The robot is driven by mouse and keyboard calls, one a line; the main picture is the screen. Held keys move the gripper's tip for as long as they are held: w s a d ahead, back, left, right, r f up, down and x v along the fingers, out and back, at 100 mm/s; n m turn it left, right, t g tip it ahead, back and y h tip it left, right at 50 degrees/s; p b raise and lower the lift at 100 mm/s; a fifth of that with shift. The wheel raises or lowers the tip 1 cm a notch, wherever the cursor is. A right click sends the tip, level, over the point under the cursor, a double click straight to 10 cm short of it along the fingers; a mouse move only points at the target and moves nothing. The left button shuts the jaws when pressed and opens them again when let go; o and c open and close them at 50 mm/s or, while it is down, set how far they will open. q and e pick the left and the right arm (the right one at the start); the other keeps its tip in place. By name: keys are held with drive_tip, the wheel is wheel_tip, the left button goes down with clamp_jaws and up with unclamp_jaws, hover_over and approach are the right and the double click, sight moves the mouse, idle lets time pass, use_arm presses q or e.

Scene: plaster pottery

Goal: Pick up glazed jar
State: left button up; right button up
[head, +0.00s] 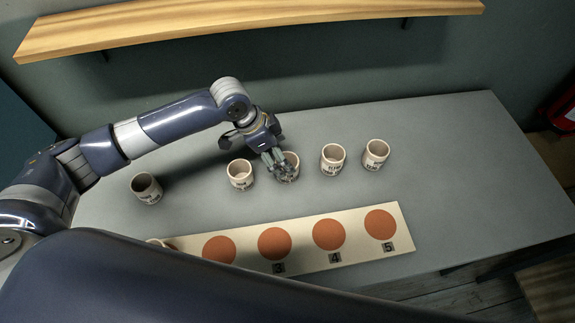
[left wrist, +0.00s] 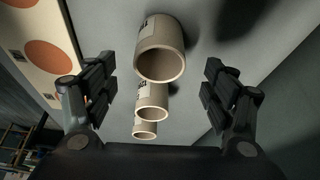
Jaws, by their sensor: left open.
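Several similar cream jars with dark printed labels stand on the grey table; the lettering is too small to read, so I cannot tell which is the glazed jar. In the head view my left gripper (head: 279,164) is over the middle jar (head: 292,158) and partly hides it. In the left wrist view my left gripper (left wrist: 158,67) is open, with the nearest jar (left wrist: 160,63) showing between its spread fingers. Two more jars (left wrist: 152,100) line up beyond it. My right gripper is not in view.
Other jars stand left (head: 146,188), just left of the gripper (head: 240,174), and right (head: 333,160) (head: 376,155). A wooden shelf (head: 250,22) hangs behind.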

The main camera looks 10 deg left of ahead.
sight(292, 158)
use_arm(q)
drive_tip(key=p+x, duration=0.2)
drive_tip(key=x, duration=0.3)
drive_tip(key=shift+s, duration=0.1)
drive_tip(key=shift+d+f, duration=0.15)
drive_tip(key=shift+f, duration=0.25)
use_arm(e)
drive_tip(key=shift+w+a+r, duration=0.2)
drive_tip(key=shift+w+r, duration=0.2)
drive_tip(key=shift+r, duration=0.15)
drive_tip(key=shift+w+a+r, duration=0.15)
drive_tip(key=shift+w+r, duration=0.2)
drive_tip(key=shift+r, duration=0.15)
use_arm(q)
drive_tip(key=c, duration=1.2)
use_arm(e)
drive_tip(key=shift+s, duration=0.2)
